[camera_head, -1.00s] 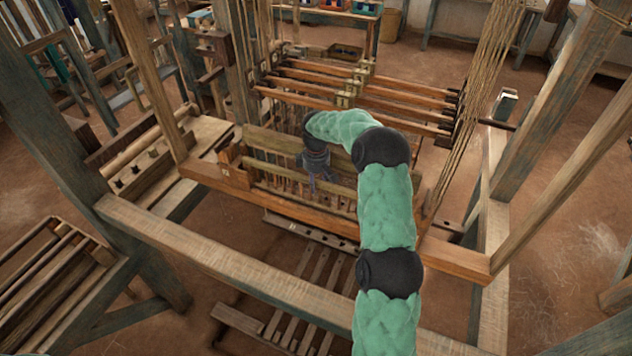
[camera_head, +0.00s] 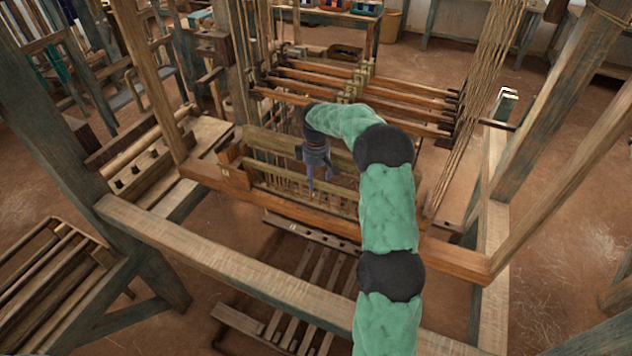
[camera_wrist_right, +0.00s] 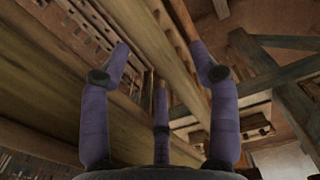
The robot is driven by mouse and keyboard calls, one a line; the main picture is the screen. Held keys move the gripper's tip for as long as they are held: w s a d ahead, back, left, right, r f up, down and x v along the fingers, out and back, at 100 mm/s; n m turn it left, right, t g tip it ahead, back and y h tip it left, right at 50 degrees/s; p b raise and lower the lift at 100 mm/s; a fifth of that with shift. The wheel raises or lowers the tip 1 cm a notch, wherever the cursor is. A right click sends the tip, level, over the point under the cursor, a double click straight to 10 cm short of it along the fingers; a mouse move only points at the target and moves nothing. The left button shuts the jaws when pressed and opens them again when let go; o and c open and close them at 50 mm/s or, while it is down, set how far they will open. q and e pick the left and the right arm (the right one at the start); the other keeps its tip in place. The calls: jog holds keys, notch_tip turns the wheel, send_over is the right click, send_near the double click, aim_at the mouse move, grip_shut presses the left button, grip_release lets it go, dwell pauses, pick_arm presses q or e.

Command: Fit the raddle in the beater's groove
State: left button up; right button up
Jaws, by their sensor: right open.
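The beater (camera_head: 262,200) is the long orange-brown wooden rail crossing the loom, with a block at its left end. A pale olive wooden bar (camera_head: 268,141), with a row of thin upright teeth below it, stands along the beater; I take it for the raddle. I cannot tell whether its lower edge sits in the groove. My right gripper (camera_head: 318,183) is open in front of the bar, fingers pointing down towards the beater. In the right wrist view its spread fingers (camera_wrist_right: 160,62) hold nothing, and a wooden bar (camera_wrist_right: 150,42) runs behind them. My left gripper is out of view.
A thick pale beam (camera_head: 210,249) crosses in front of the beater. Several heddle bars (camera_head: 400,91) and hanging cords (camera_head: 480,110) stand behind. Treadles (camera_head: 300,295) lie below. A slatted wooden rack (camera_head: 45,280) is at the left.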

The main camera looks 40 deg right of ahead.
notch_tip(320, 180, up, 9)
dwell(0.3)
dwell(0.5)
